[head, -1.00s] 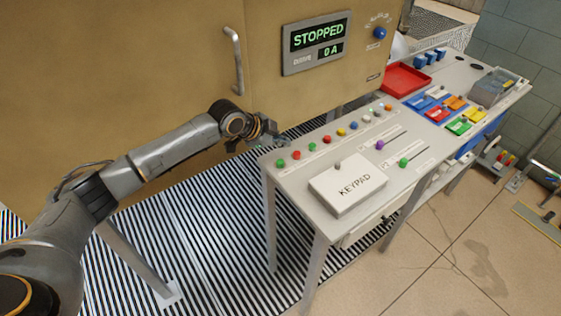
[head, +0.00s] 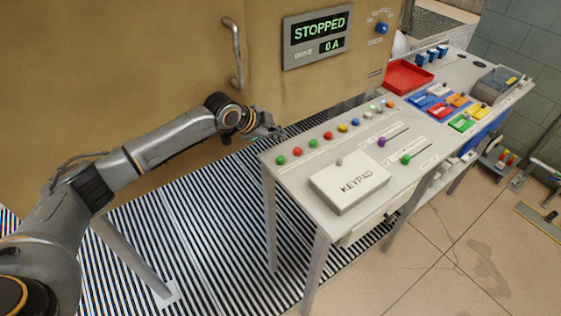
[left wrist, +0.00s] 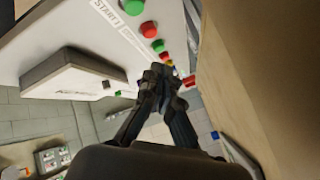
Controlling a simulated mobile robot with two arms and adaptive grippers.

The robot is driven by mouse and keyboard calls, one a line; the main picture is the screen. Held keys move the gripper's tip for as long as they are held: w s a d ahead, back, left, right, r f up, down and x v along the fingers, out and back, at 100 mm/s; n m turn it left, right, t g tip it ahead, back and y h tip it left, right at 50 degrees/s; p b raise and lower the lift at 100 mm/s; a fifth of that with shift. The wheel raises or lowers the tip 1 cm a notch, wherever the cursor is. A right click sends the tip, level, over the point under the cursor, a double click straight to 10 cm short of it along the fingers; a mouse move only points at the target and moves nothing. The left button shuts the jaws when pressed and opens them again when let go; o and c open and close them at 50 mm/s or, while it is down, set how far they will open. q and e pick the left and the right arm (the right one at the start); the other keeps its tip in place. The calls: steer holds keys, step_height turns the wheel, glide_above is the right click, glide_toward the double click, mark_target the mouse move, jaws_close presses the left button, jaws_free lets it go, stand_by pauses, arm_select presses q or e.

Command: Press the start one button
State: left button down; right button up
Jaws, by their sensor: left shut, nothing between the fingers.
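The first green button (head: 281,160) stands at the near left end of a row on the grey console (head: 290,190). In the left wrist view this green button (left wrist: 133,7) is at the top edge, beside a label that reads START and a partly cut-off character. My left gripper (head: 280,132) is shut and empty, just beyond the console's left edge, apart from the green button. In the left wrist view its fingertips (left wrist: 160,73) point along the row and cover part of it. My right gripper is not in view.
A red button (head: 296,152), a second green button (head: 312,145) and several others follow along the row. A keypad box (head: 349,185) sits in front. A cabinet (head: 150,70) with a door handle (head: 234,55) stands behind my arm. Its display (head: 318,37) reads STOPPED, 0 A.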

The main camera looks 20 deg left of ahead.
arm_select(q)
steer(key=b, duration=0.3)
glide_above(278, 159)
step_height(278, 159, down, 5)
steer(key=shift+d+r, duration=0.1)
steer(key=shift+r, duration=0.1)
steer(key=shift+f+b, duration=0.45)
steer(key=shift+f, duration=0.45)
steer(key=shift+f, duration=0.4)
steer(key=shift+f+b, duration=0.35)
steer(key=shift+f, duration=0.2)
stand_by(0.8)
steer(key=shift+s+r, duration=0.1)
steer(key=shift+r+p, duration=0.8)
steer(key=shift+r, duration=0.05)
